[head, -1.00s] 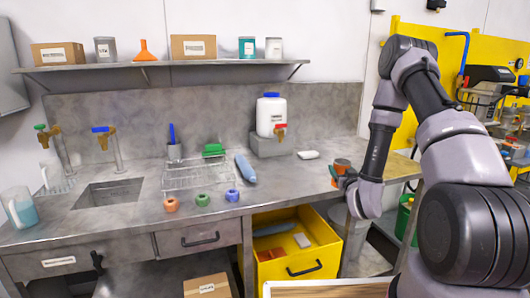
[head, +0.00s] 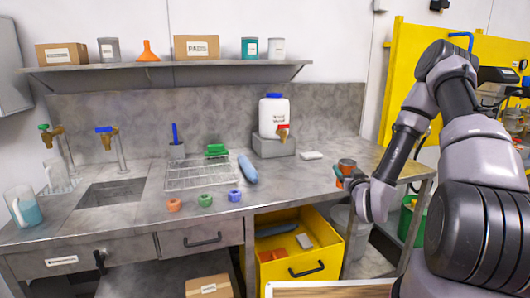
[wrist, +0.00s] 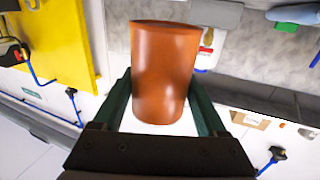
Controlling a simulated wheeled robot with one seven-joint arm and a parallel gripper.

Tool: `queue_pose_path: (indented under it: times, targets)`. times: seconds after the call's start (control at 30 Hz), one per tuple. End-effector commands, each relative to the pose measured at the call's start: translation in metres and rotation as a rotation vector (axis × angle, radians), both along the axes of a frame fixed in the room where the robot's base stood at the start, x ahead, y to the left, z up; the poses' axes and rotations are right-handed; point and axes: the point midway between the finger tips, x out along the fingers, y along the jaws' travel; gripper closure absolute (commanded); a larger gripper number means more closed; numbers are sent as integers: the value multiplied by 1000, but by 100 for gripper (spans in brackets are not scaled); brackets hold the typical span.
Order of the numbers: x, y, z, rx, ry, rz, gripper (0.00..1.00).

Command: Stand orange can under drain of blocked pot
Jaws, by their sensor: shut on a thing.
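An orange can (wrist: 165,70) fills the upper middle of the wrist view, held between the two dark green fingers of my gripper (wrist: 163,108). The can also shows small in the head view (head: 347,163), held over the right end of the steel bench. My gripper (head: 345,177) there is shut on it, partly hidden by my wrist. Pot-like equipment (head: 492,92) on a stand shows at the far right of the head view, partly cut off and behind my arm.
The steel bench (head: 325,190) holds a white jug (head: 274,115) with a red-handled tap on a grey block (head: 273,147), a wire rack (head: 190,178) and three coloured rings. An open yellow drawer (head: 335,262) juts out below. A green bucket (head: 408,222) stands at right.

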Motion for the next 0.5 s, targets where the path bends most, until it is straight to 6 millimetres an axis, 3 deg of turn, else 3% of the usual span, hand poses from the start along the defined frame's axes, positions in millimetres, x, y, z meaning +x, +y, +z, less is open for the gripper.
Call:
queue_pose_path:
  times: [0.33, 0.5]
  targets:
    - [3, 3, -1, 0, -1, 9, 88]
    - [22, 20, -5, -3, 1, 71, 88]
